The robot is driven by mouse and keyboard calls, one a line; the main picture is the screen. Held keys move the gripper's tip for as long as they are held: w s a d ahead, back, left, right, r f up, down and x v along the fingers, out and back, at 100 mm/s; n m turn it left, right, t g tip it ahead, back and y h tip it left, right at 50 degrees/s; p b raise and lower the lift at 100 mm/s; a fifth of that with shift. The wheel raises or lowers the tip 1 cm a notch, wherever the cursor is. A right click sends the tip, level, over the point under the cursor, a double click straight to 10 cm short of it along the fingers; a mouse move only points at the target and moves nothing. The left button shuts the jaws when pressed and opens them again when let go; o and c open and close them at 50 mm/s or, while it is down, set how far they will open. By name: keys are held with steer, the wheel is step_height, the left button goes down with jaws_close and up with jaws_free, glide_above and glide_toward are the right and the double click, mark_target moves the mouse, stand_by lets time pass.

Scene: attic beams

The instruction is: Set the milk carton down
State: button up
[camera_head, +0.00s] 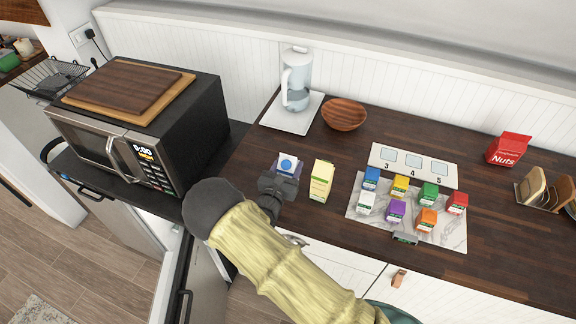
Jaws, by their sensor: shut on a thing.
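The milk carton (288,162) is white with a blue round mark and a blue-purple side. My gripper (281,179) is shut on it, near the left part of the dark wooden counter (266,143). The gripper hides the carton's lower part, so I cannot tell whether its base touches the counter. My arm reaches up from the bottom of the view.
A cream and green carton (321,181) stands just right of my gripper. Several small coloured boxes sit on a marble board (447,236) further right. A numbered card (442,174), wooden bowl (344,114) and kettle (297,78) lie behind. A microwave (148,130) stands left.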

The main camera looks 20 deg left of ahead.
steer(key=o, duration=1.4)
steer(key=s+b, duration=0.1)
steer(key=s, duration=0.3)
steer(key=s+b, duration=0.2)
steer(key=s, duration=0.2)
steer(key=s+a+b, duration=0.1)
steer(key=s, duration=0.3)
steer(key=shift+r, duration=0.1)
steer(key=shift+d, duration=0.1)
